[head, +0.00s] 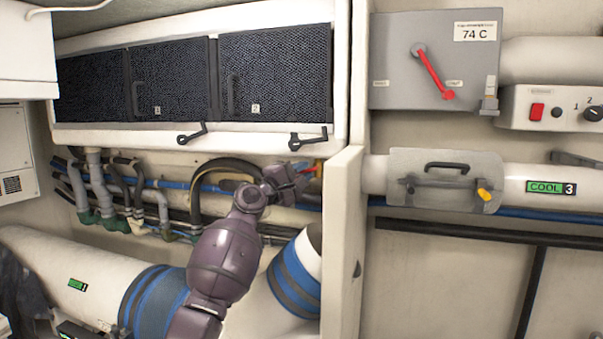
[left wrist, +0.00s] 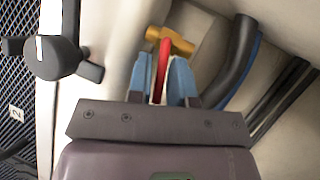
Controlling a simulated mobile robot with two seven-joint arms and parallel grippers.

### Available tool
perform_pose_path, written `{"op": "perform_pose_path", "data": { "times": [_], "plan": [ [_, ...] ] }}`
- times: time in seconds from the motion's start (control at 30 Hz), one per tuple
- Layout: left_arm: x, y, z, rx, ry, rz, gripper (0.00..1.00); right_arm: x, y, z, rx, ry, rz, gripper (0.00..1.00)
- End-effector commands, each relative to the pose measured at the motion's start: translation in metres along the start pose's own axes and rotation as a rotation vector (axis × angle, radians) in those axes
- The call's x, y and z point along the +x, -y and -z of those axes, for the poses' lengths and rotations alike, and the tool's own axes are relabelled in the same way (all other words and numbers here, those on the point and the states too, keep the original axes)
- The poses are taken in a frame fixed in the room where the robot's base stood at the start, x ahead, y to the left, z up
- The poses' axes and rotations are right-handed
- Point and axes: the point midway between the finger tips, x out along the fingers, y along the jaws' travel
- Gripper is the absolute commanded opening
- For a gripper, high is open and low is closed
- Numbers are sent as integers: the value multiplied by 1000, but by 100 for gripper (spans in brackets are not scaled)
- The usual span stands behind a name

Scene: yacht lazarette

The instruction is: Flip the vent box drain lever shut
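The vent box drain lever is a red handle on a brass-yellow valve; in the head view the red lever (head: 319,168) shows just right of my left gripper, by the edge of the cream upright panel. In the left wrist view the red lever (left wrist: 162,62) runs between my two blue fingertips, with the brass valve (left wrist: 180,42) beyond them. My left gripper (head: 300,178) is around the lever; its fingers (left wrist: 164,80) stand apart, with a thin pale gap beside the lever. Firm contact is not visible. My right gripper is out of view.
The dark mesh vent box (head: 275,72) with black latches (head: 308,138) sits just above my left gripper. The upright panel (head: 342,240) stands close to its right. Hoses and pipes run behind and below. A grey box with another red lever (head: 432,72) is at the upper right.

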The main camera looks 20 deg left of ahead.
Motion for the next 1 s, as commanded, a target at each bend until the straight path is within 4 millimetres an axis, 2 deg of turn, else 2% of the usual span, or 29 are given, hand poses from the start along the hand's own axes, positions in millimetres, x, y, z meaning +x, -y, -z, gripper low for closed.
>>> {"op": "perform_pose_path", "data": {
  "times": [0.03,0.1,0.13,0.37,0.7,0.93,0.97,1.0],
  "plan": [
    [0,0,0,0,0,0,12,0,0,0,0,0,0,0],
    [0,0,0,0,0,0,2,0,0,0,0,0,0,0],
    [0,0,0,0,0,0,0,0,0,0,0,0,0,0],
    [0,-1,0,22,4,13,0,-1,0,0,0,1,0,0],
    [2,-9,0,230,52,139,0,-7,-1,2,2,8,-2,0],
    [2,-8,0,233,54,140,0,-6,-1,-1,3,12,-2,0],
    [2,-8,0,233,54,139,11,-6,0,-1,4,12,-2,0],
    [2,-8,0,233,54,139,17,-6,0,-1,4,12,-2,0]
  ]
}}
